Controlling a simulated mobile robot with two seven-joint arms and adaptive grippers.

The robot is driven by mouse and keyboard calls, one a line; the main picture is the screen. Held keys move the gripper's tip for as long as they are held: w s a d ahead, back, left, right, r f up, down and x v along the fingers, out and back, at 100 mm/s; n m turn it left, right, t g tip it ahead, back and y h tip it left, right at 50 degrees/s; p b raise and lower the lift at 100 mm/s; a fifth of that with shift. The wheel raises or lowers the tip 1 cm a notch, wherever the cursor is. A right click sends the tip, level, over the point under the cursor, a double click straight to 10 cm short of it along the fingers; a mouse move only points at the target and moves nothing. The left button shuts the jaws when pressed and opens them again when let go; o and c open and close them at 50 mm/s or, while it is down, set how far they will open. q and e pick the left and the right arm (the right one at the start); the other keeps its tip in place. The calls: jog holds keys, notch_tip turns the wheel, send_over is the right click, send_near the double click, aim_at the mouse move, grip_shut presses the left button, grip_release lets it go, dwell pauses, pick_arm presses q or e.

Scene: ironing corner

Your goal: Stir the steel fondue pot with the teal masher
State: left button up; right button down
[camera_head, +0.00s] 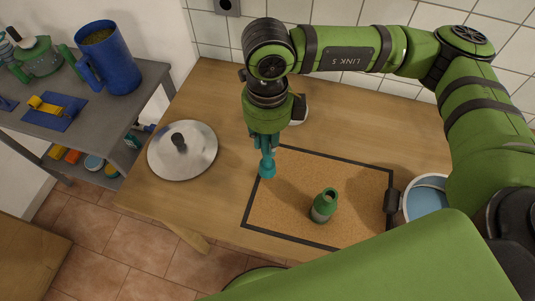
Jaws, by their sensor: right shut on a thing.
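My right gripper (264,143) points down over the left part of the cork mat and is shut on the teal masher (267,166). The masher hangs below the fingers, its upper part hidden by them. I cannot tell whether its lower end touches the mat. A round pot with a pale rim (407,205), a dark side handle and blue contents stands at the right, apart from the masher; it looks like the steel fondue pot. My right arm hides its right side. My left gripper is not in view.
A steel lid (182,152) lies at left. A white object (299,110) is partly hidden behind my gripper. A grey shelf holds a blue jug (108,62).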

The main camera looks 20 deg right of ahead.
jog(key=shift+r, duration=1.5)
